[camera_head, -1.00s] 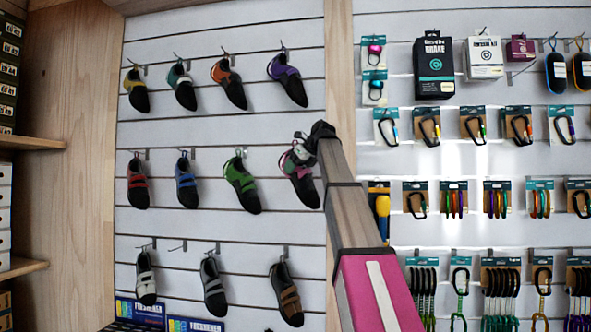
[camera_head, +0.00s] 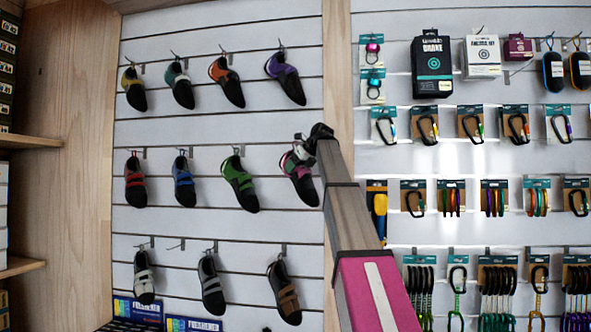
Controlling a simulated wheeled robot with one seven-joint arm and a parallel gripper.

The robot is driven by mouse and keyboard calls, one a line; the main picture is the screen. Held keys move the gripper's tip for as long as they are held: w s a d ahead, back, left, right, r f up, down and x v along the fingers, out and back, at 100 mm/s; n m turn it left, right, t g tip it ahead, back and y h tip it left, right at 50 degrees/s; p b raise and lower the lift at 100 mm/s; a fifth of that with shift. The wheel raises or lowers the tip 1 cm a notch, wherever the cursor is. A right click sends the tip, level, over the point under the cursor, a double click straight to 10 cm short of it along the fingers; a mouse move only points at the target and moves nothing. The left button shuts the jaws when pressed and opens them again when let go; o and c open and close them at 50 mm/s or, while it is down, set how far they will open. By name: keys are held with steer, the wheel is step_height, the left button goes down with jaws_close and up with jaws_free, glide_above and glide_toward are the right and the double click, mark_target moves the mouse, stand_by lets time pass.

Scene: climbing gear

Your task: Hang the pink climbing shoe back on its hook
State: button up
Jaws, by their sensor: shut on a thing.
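The pink climbing shoe (camera_head: 302,181), pink and black with a dark toe pointing down to the right, is at the right end of the middle shoe row. My gripper (camera_head: 300,152) is shut on its upper heel end, in front of the slatted wall. The gripper covers the top of the shoe, so I cannot tell whether its loop is on a hook. The hook at this spot is mostly hidden. A bare hook (camera_head: 178,245) shows in the bottom row, between a white-grey shoe and a grey shoe.
A green shoe (camera_head: 239,184) hangs close to the left of the pink one, and a purple shoe (camera_head: 286,78) hangs above. A brown shoe (camera_head: 285,292) hangs below. A wooden post (camera_head: 338,70) stands to the right, with carabiners and boxed gear beyond it.

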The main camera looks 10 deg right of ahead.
steer(key=w+d+f, duration=0.1)
steer(key=w+d, duration=0.1)
steer(key=w, duration=0.4)
steer(key=shift+f, duration=0.15)
stand_by(0.7)
steer(key=shift+f, duration=0.1)
stand_by(0.4)
steer(key=o, duration=1.2)
steer(key=v, duration=1)
steer(key=shift+s+d+r, duration=0.15)
steer(key=shift+d+r, duration=0.05)
steer(key=shift+r, duration=0.15)
